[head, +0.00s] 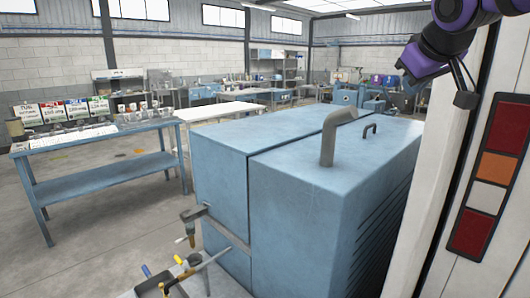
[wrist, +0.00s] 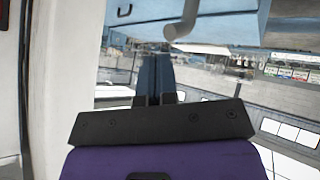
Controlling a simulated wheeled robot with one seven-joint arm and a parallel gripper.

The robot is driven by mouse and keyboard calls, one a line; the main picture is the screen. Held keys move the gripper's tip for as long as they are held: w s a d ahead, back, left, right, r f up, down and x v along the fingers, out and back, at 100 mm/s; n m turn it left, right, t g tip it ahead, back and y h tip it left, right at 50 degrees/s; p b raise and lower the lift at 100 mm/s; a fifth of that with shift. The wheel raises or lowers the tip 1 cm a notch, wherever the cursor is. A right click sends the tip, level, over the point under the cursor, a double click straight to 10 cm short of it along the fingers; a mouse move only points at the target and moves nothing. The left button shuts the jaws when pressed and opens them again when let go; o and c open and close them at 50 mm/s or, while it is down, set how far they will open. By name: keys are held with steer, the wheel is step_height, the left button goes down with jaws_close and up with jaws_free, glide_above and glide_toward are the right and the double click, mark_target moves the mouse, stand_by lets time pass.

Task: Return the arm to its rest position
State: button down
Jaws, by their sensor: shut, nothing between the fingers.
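My arm, purple and black, shows at the top right of the head view, raised beside the white column. My gripper (wrist: 154,82) shows in the wrist view with its two dark fingers together and nothing between them. It points toward the large blue cabinet, with clear space around the fingers. In the head view the fingertips are not clearly seen.
A large blue cabinet (head: 270,160) with a bent grey pipe (head: 328,145) on top fills the middle. A blue workbench (head: 100,160) with cans and signs stands at the left. A white column with a red and orange light panel (head: 490,175) stands close at the right.

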steer(key=s+f+m+g, duration=0.1)
steer(key=s+f+g, duration=0.1)
steer(key=s+f, duration=0.5)
steer(key=s+d+f+m+g+y, duration=0.1)
steer(key=s+f, duration=0.6)
steer(key=s, duration=0.9)
steer(key=shift+d+f+m+g, duration=0.2)
steer(key=shift+m+g, duration=0.4)
steer(key=shift+m, duration=0.2)
